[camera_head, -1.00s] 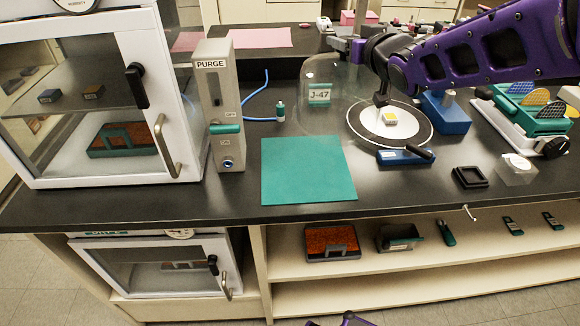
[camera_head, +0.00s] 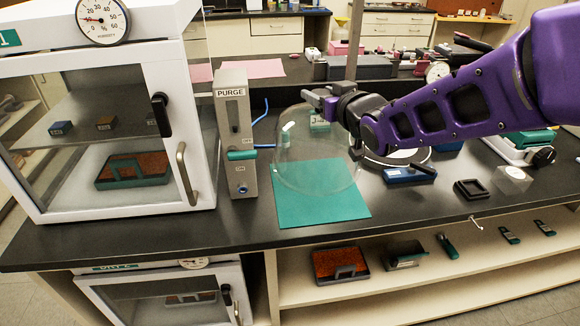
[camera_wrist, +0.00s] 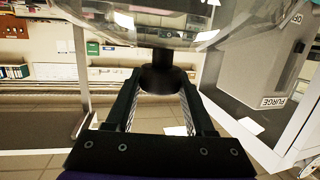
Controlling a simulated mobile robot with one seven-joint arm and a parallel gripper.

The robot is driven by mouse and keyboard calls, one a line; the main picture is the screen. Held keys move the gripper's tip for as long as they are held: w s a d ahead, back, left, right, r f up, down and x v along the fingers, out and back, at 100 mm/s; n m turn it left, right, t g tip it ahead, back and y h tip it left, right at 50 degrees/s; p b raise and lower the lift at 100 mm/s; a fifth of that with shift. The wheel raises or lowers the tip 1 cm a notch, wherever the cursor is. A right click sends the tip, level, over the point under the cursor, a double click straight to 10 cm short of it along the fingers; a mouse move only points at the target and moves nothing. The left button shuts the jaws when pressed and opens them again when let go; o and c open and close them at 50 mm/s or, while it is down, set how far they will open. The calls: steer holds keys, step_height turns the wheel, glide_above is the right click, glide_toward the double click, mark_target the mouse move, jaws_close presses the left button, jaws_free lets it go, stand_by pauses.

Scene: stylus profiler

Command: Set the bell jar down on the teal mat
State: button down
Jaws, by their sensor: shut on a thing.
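The clear glass bell jar (camera_head: 308,165) hangs from my gripper (camera_head: 338,102) in the head view, over the back half of the teal mat (camera_head: 315,208). My gripper (camera_wrist: 163,85) is shut on the dark knob (camera_wrist: 163,72) of the bell jar in the wrist view, and the glass body (camera_wrist: 170,30) lies beyond the fingers. The mat lies flat on the black bench near its front edge, and I see part of it through the glass. I cannot tell whether the jar's rim touches the mat.
The grey PURGE box (camera_head: 235,135) stands close left of the jar, beside a white glass-door cabinet (camera_head: 110,120). A blue tool (camera_head: 408,174), a black tray (camera_head: 471,189) and a clear block (camera_head: 514,178) lie to the right. The mat's front part is bare.

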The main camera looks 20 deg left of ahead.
mark_target(334, 132)
steer(key=shift+w+d+f+b, duration=0.1)
steer(key=shift+f+b, duration=0.2)
steer(key=shift+f, duration=1.45)
steer(key=shift+d+f+b, duration=0.1)
steer(key=shift+f+b, duration=0.15)
steer(key=shift+f, duration=1.5)
steer(key=shift+f, duration=0.2)
steer(key=shift+c, duration=1.3)
jaws_free()
steer(key=shift+r, duration=0.25)
steer(key=p+v, duration=0.4)
steer(key=v, duration=0.6)
steer(key=shift+s+d+r, duration=0.15)
steer(key=shift+s+d, duration=0.05)
steer(key=shift+s, duration=0.05)
steer(key=shift+s+d, duration=0.45)
steer(key=shift+s, duration=0.05)
